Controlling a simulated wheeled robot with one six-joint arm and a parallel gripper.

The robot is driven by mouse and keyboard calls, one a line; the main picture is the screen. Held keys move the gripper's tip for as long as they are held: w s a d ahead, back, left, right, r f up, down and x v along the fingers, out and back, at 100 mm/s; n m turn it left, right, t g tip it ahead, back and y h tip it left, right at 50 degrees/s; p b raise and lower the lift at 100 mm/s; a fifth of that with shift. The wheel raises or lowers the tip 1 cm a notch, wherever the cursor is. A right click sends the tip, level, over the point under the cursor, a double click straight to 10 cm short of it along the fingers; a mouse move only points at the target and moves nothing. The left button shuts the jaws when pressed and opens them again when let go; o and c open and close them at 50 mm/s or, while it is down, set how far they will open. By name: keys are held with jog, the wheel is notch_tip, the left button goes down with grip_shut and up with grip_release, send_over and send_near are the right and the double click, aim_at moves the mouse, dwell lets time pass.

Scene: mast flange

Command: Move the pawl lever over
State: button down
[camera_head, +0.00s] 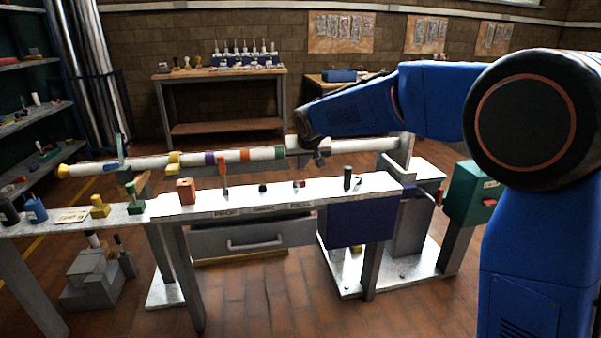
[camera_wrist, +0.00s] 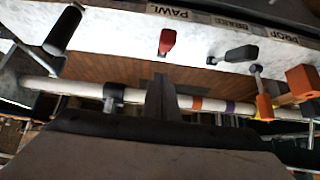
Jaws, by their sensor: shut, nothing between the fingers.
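The pawl lever is the short red-handled lever (camera_wrist: 167,40) beside the PAWL label on the bench edge. It also shows small in the head view, with a red tip (camera_head: 299,183). My gripper (camera_head: 320,160) hangs above and behind the bench, a little right of this lever and apart from it. In the wrist view my gripper's fingers (camera_wrist: 162,98) are together and empty, in front of the white pole, with the red handle beyond them. The lever's pivot is hard to make out.
A dark lever (camera_wrist: 240,54) lies by the middle label and an orange lever (camera_head: 225,175) stands by PROP. A black upright handle (camera_head: 348,178) is right of the pawl lever. The banded white mast (camera_head: 200,159) runs behind the bench. An orange block (camera_head: 186,190) sits left.

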jog(key=s+f+v, duration=0.1)
jog(key=v, duration=0.9)
jog(key=s+d+f+m+g+h, duration=0.1)
jog(key=s+d, duration=0.8)
jog(key=d, duration=0.2)
jog(key=s+d+m+h, duration=0.1)
jog(key=s+d, duration=0.9)
jog(key=d, duration=0.2)
jog(key=s+d+f, duration=0.3)
jog(key=s+f, duration=0.1)
jog(key=s, duration=0.3)
jog(key=s+d+f+g, duration=0.1)
jog(key=s+d+f, duration=0.2)
jog(key=s, duration=0.5)
jog(key=s+d+f+m, duration=0.1)
jog(key=s+d+f, duration=0.3)
jog(key=s, duration=0.4)
jog(key=shift+s+f+g, duration=0.25)
jog(key=shift+f+g, duration=0.15)
jog(key=shift+f, duration=0.05)
